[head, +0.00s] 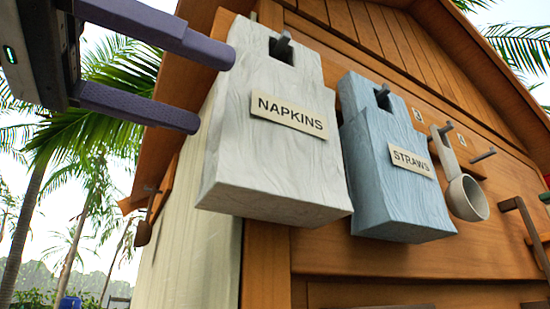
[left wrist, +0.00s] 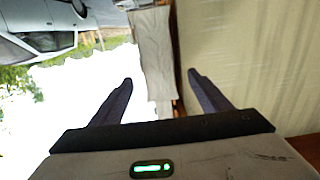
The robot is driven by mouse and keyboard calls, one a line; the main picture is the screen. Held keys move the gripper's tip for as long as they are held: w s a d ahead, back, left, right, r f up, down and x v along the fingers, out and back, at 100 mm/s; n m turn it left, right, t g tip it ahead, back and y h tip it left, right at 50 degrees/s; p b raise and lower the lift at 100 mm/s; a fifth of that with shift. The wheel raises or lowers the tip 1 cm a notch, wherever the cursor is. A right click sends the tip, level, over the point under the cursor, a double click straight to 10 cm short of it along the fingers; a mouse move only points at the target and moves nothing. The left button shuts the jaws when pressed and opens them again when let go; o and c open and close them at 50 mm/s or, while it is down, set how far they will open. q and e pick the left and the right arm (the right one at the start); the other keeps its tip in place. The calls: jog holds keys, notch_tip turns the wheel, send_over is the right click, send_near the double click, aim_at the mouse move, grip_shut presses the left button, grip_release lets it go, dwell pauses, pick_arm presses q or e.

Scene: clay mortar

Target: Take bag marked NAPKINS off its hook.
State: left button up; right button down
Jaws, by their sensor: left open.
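The pale grey-white bag marked NAPKINS (head: 270,165) hangs by the hole near its top on a dark hook (head: 283,40), on the wooden hut front. Its label (head: 289,114) faces me. My left gripper (head: 214,90) is open at the bag's left side, fingers one above the other and pointing at it. The upper fingertip overlaps the bag's left edge in the head view; I cannot tell whether it touches. In the left wrist view a pale grey shape, likely this bag (left wrist: 152,55), shows beyond and between the open fingers (left wrist: 160,78). My right gripper is out of view.
A blue bag marked STRAWS (head: 395,185) hangs close to the right. Farther right are a pale cup-like scoop (head: 466,198) and bare pegs (head: 483,155). The roof edge (head: 205,35) overhangs behind my gripper. Open air lies to the left.

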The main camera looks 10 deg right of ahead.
aim_at(218, 96)
pick_arm(q)
jog(key=x, duration=0.4)
jog(key=shift+d+p, duration=0.2)
jog(key=shift+p, duration=0.15)
jog(key=shift+a, duration=0.1)
jog(key=shift+c, duration=0.4)
jog(key=shift+r, duration=0.1)
jog(key=c, duration=1.3)
jog(key=shift+r, duration=0.1)
